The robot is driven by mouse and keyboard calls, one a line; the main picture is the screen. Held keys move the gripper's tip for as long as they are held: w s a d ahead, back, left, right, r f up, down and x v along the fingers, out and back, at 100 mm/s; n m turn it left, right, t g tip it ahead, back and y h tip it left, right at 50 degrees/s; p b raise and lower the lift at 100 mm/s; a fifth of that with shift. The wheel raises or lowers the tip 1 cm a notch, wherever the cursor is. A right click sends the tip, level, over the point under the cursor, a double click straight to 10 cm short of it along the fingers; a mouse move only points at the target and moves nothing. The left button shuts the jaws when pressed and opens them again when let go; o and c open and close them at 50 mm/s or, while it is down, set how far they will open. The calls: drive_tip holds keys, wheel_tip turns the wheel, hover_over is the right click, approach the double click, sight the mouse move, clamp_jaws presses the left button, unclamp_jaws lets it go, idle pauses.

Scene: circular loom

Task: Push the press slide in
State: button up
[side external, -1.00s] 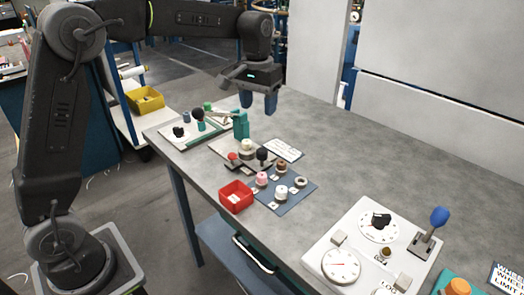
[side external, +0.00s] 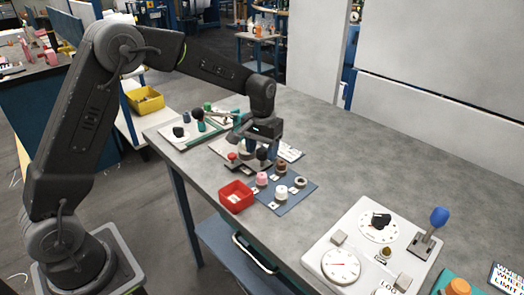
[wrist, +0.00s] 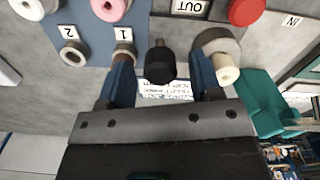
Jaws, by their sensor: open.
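The press slide's black knob (wrist: 160,62) shows in the wrist view between the two blue fingers of my gripper (wrist: 160,66), with a gap on each side. It stands near the OUT label (wrist: 190,7); the IN label (wrist: 292,20) is farther right. A round grey part with a cream peg (wrist: 226,68) sits just right of the right finger. The teal press body (wrist: 262,105) is at the right. In the side view my gripper (side external: 259,150) is low over the press, open, and partly hides it. The red knob (side external: 232,156) is left of it.
A blue-grey mat (side external: 290,200) with several small cylinders and rings lies in front of the press. A red bin (side external: 236,197) stands left of it. A white gauge panel (side external: 320,240) with a blue-topped lever is at the front right. The table's back right is clear.

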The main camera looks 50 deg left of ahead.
drive_tip(key=shift+f, duration=0.4)
drive_tip(key=shift+c, duration=0.2)
clamp_jaws()
idle(0.4)
